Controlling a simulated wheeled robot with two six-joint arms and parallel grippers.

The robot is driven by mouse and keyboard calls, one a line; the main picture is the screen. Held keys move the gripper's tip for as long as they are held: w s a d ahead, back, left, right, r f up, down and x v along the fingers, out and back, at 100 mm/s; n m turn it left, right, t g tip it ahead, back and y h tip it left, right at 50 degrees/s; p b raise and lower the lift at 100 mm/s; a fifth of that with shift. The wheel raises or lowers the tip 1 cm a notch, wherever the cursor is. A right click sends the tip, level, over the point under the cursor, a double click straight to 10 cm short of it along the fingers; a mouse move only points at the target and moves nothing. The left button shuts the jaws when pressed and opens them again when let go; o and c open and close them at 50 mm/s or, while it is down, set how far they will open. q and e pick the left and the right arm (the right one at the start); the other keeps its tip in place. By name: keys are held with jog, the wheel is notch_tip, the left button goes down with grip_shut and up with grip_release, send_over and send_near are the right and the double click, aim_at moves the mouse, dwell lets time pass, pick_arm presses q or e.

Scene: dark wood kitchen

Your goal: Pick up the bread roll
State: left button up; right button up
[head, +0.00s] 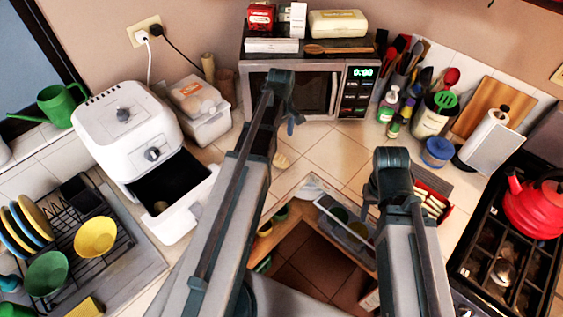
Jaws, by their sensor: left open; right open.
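A small pale tan lump (281,160), which looks like a bread roll, lies on the tiled counter just right of my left arm. A second small tan piece (160,207) lies in the open drawer of the white air fryer (128,118); I cannot tell what it is. My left gripper (289,122) is open and empty, in front of the microwave, beyond the lump in the picture. My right gripper (371,205) is open and empty, above the counter's inner corner, right of the lump. My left arm hides part of the counter.
A clear container (200,122) with rounded tan things stands beside the air fryer. The microwave (300,92) is at the back. A dish rack (75,240) is left; a red kettle (535,205) is on the stove at right. The middle counter is mostly free.

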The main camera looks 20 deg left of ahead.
aim_at(280, 157)
pick_arm(q)
notch_tip(280, 157, down, 7)
jog(key=b, duration=0.6)
jog(key=shift+f, duration=0.1)
notch_tip(280, 157, down, 5)
jog(key=b, duration=0.5)
jog(key=shift+s+a+f+b, duration=0.1)
jog(key=shift+f+b, duration=0.05)
jog(key=shift+b, duration=0.15)
jog(key=c, duration=1.3)
